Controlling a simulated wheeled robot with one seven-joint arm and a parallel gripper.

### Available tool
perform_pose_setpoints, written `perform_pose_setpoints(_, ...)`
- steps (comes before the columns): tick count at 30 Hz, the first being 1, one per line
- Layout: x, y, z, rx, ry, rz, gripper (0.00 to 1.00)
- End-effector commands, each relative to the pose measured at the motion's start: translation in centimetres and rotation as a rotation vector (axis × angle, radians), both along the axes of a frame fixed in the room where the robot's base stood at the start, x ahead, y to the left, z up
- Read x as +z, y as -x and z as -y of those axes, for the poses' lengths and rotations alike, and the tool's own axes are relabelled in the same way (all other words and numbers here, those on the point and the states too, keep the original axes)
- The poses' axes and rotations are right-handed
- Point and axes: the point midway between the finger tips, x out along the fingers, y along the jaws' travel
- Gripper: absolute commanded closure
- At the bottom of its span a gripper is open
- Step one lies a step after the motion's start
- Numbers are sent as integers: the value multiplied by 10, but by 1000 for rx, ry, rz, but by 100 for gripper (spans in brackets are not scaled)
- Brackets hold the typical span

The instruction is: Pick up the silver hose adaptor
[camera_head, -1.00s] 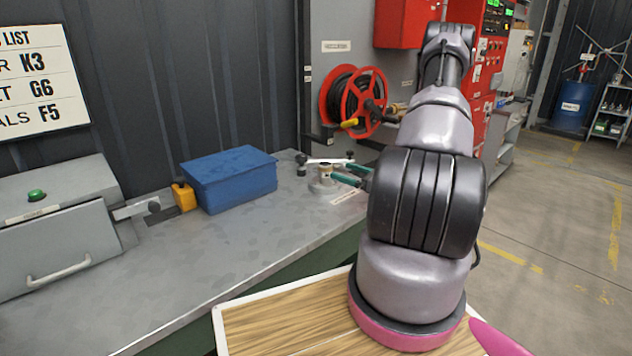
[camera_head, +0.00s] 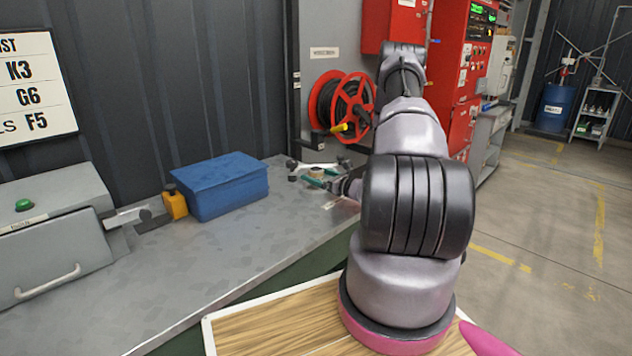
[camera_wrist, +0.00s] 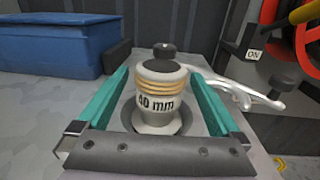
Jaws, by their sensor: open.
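The silver hose adaptor (camera_wrist: 160,95) stands upright on the workbench in the wrist view. It has a "40 mm" label, brass-coloured rings and a black knob showing at its top. My gripper (camera_wrist: 160,88) is open, with one green finger on each side of the adaptor and no clear contact with it. In the head view my gripper (camera_head: 318,179) is at the far end of the bench, and the adaptor (camera_head: 317,172) is partly hidden behind the fingers.
A silver branched fitting (camera_wrist: 235,88) lies close to the right finger. A blue box (camera_head: 220,185) and a yellow item (camera_head: 175,204) sit on the bench (camera_head: 235,245). A red hose reel (camera_head: 350,105) is behind the gripper.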

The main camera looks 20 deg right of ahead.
Motion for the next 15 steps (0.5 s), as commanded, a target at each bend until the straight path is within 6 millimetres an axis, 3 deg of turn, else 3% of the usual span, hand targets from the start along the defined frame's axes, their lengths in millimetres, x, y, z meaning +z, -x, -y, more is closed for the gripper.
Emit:
perform_pose_setpoints(8, 0, -3, -1, -1, -1, 0, 0)
perform_pose_setpoints(15, 0, -3, -1, -1, -1, 0, 92)
